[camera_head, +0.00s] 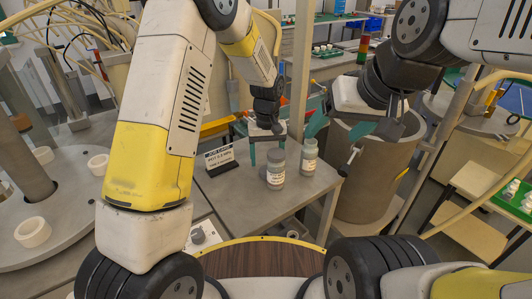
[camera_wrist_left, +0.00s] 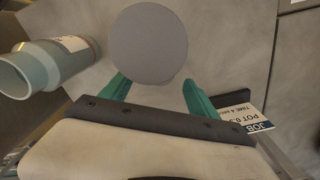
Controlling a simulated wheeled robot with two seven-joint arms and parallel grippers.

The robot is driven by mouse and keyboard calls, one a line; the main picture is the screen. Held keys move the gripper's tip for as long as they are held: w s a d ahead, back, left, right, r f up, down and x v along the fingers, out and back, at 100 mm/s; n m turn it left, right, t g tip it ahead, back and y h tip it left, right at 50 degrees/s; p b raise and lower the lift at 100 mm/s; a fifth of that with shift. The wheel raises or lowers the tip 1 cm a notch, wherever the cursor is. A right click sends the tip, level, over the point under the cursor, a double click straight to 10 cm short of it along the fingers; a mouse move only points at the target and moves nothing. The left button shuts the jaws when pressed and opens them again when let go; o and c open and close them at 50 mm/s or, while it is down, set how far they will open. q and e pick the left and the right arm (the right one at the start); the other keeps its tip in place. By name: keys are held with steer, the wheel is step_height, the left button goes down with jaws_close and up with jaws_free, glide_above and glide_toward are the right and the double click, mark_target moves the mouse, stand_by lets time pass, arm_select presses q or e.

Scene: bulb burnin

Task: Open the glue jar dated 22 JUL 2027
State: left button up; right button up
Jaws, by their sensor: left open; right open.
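Two glue jars stand upright on the grey table. The nearer jar (camera_head: 276,172) has a white label and a grey lid (camera_wrist_left: 150,45), seen from above in the left wrist view. The other jar (camera_head: 309,158) stands just right of and behind it; in the left wrist view this jar (camera_wrist_left: 62,60) shows what looks like an open mouth. The dates are too small to read. My left gripper (camera_head: 267,150) is open at the nearer jar's top, its teal fingers apart beside the lid. My right gripper (camera_head: 340,130) is open and empty, right of the jars.
A job card (camera_head: 219,158) stands left of the jars. A large grey cylindrical vessel (camera_head: 368,190) is right of the table (camera_head: 235,195). A round grey platform (camera_head: 75,215) with white rings is at left. The table front is mostly bare.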

arm_select(q)
steer(key=s+a+r+t+h, duration=0.1)
steer(key=a+r, duration=0.1)
steer(key=r, duration=0.6)
steer(key=s+a+r, duration=0.2)
steer(key=r, duration=0.5)
steer(key=s+a+r+t, duration=0.1)
steer(key=s+a+r, duration=0.2)
steer(key=s, duration=0.3)
steer(key=s+a+r+m+t, duration=0.1)
steer(key=s+a+r+t, duration=0.1)
steer(key=s+a, duration=0.3)
steer(key=s+a+r+t+h, duration=0.1)
steer(key=s+a+r, duration=0.3)
steer(key=s, duration=0.5)
steer(key=shift+r+m+t, duration=0.3)
steer(key=shift+r+t, duration=0.25)
steer(key=shift+t, duration=0.05)
